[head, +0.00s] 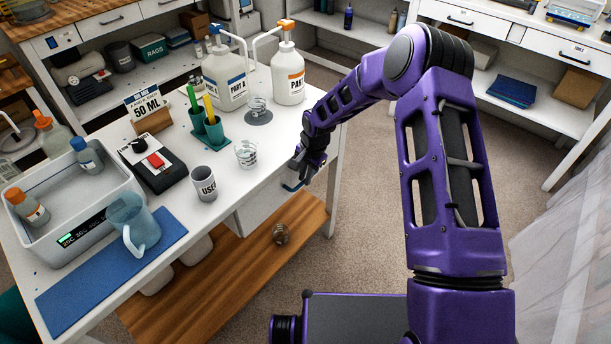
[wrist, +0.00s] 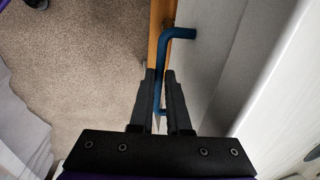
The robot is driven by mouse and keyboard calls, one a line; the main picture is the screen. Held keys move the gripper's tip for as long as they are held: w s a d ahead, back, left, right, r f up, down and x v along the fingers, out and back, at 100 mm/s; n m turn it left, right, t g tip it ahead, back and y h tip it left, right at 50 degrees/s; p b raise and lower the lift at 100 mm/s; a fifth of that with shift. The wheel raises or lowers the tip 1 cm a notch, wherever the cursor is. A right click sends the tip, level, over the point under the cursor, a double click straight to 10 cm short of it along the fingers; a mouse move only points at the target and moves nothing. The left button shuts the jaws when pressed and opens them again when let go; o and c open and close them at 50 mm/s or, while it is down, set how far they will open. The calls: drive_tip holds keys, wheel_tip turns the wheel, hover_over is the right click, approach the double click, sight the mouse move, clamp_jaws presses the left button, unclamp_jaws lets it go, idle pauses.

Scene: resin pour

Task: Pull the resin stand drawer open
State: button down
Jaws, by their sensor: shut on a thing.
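The resin stand drawer (head: 262,203) is a white front under the right part of the white work table. Its blue bar handle (wrist: 180,33) shows in the wrist view, running down between my fingers; a bit of the handle (head: 291,187) also shows in the head view. My gripper (wrist: 160,88) is shut on the handle, with a black finger on each side of it. In the head view my gripper (head: 303,172) is at the table's front edge and hides part of the handle. I cannot tell if the drawer stands slightly out.
On the table (head: 190,172) stand a cup marked USED (head: 204,185), a clear cup (head: 246,154), two pump bottles and a blue jug (head: 133,223). A wooden lower shelf (head: 225,265) holds a small jar (head: 281,233). Carpet lies clear to the right.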

idle(0.8)
drive_tip(key=s+d+p, duration=0.1)
drive_tip(key=s+d, duration=1.3)
drive_tip(key=d, duration=0.4)
drive_tip(key=shift+s+d, duration=0.35)
drive_tip(key=shift+d, duration=0.05)
drive_tip(key=c, duration=1.2)
unclamp_jaws()
drive_tip(key=shift+o, duration=0.2)
drive_tip(key=shift+r, duration=0.1)
wheel_tip(320, 180, up, 17)
drive_tip(key=s+d+p, duration=0.2)
drive_tip(key=p, duration=0.1)
drive_tip(key=shift+d, duration=0.25)
